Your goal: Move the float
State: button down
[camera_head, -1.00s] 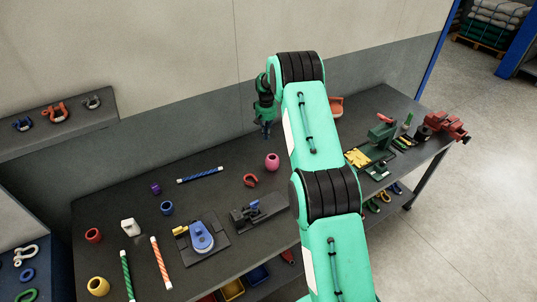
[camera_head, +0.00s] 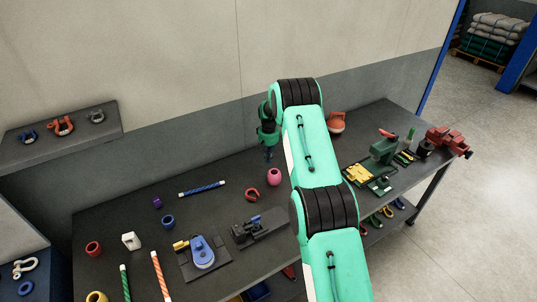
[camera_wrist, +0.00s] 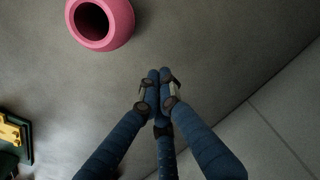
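Several ring- or barrel-shaped pieces that could be floats stand on the dark bench (camera_head: 215,195); I cannot tell which one is meant. A pink one (camera_head: 273,177) stands near the bench's middle, and it shows large at the upper left of the wrist view (camera_wrist: 100,20), its hole visible. A rounded orange one (camera_head: 336,122) sits at the back, right of my arm. Blue (camera_head: 168,222), purple (camera_head: 157,202), red (camera_head: 94,248) and yellow (camera_head: 97,297) ones stand at the left. My gripper (camera_wrist: 158,78) is empty, its fingertips together, beside and apart from the pink piece.
A blue rope piece (camera_head: 202,188), a red shackle-like piece (camera_head: 252,195) and a dark fixture (camera_head: 258,228) lie near the pink piece. A green tool (camera_head: 384,150) and red vise (camera_head: 447,140) stand at the right. The wall (camera_head: 190,140) rises behind the bench.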

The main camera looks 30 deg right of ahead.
aim_at(272, 172)
notch_tip(272, 172, down, 4)
jog(key=s, duration=0.2)
jog(key=shift+s+a+r+p, duration=0.15)
jog(key=shift+s+a+p, duration=0.15)
jog(key=shift+a+p, duration=0.05)
jog(key=shift+s+a, duration=0.2)
jog(key=shift+s, duration=0.45)
jog(key=shift+s+a, duration=0.2)
jog(key=shift+s, duration=0.45)
jog(key=shift+s+a, duration=0.15)
jog(key=shift+s, duration=0.5)
jog(key=shift+w+b, duration=0.15)
jog(key=shift+b, duration=0.15)
